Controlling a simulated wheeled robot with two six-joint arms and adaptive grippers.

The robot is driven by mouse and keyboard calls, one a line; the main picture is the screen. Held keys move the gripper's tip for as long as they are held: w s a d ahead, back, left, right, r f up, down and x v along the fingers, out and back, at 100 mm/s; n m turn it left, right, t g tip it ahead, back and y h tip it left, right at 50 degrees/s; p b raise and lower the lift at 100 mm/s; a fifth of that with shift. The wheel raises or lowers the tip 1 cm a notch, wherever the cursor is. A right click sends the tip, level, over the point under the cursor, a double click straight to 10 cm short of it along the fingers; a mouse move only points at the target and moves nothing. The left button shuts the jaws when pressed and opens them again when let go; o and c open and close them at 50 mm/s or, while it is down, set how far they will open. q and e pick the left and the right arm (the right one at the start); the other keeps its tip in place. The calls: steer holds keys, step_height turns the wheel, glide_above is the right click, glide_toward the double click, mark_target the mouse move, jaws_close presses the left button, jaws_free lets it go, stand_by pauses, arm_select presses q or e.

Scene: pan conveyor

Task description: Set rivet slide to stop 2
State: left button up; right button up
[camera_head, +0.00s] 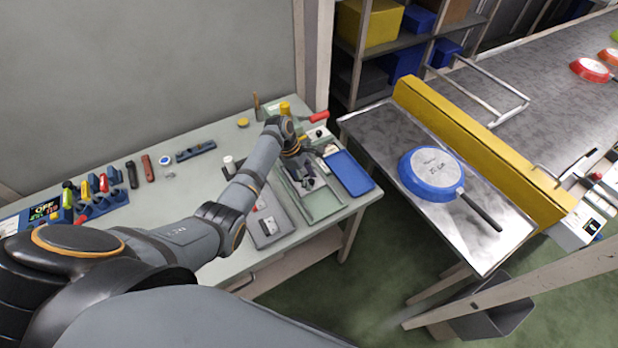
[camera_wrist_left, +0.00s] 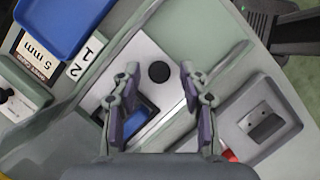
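My left gripper (camera_head: 306,184) is over the right part of the workbench. In the left wrist view its two fingers (camera_wrist_left: 160,75) are apart, with nothing held between them. A pale plate (camera_wrist_left: 163,47) lies below, with a round black knob (camera_wrist_left: 159,72) showing between the fingertips. A blue part (camera_wrist_left: 134,119) is partly hidden by the left finger. A label with the numbers 2 and 1 (camera_wrist_left: 84,56) stands beside the plate. I cannot tell for certain which part is the rivet slide or at which stop it sits. My right gripper is not in view.
A blue tray (camera_head: 347,173) lies right of the gripper. A grey tray (camera_wrist_left: 228,117) holds a grey block (camera_wrist_left: 266,126). Several tools line the bench's left side.

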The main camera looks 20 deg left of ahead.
mark_target(296, 182)
arm_select(q)
steer(key=shift+a+r, duration=0.15)
steer(key=shift+r, duration=0.2)
steer(key=v, duration=1.1)
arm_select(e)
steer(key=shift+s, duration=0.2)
arm_select(q)
steer(key=shift+a, duration=0.1)
